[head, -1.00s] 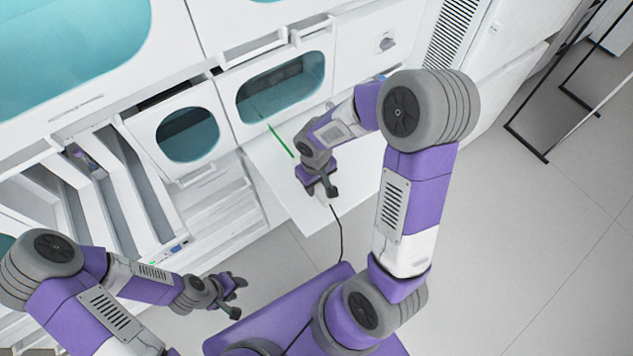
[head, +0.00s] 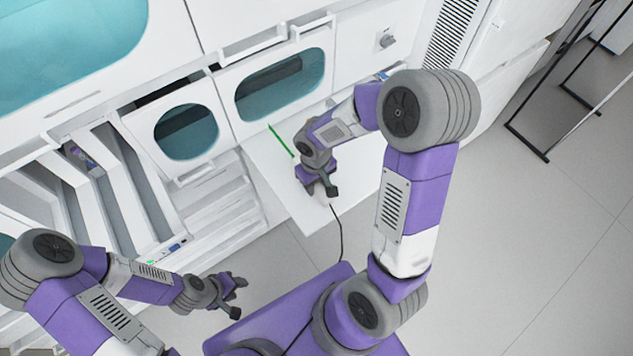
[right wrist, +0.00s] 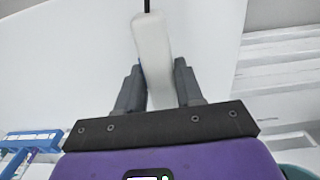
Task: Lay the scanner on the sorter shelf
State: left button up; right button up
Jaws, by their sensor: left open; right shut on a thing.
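The scanner is a slim white block (right wrist: 153,55) with a black cable leaving its far end, seen in the right wrist view. My right gripper (head: 326,190) is shut on it, with one dark finger on each side (right wrist: 160,85). In the head view the gripper hides most of the scanner. The sorter shelf is a flat white board (head: 290,200) below the sorter's windowed front, and my right gripper is over it. I cannot tell whether the scanner touches the board. My left gripper (head: 238,287) is open and empty, left of the shelf and apart from it.
White cabinets with teal windows (head: 281,87) stand behind the shelf. A green strip (head: 281,141) lies at the shelf's back left. Open drawers (head: 125,190) stick out at the left. A blue rack (right wrist: 33,140) shows in the right wrist view. A black-legged frame (head: 528,143) stands far right.

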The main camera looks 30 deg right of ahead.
jog(key=shift+f, duration=0.15)
jog(key=o, duration=1.1)
jog(key=shift+c, duration=0.2)
notch_tip(320, 180, up, 8)
jog(key=p, duration=0.2)
jog(key=shift+a+f+p, duration=0.1)
jog(key=shift+f+p, duration=0.1)
jog(key=shift+p, duration=0.15)
jog(key=shift+s, duration=0.1)
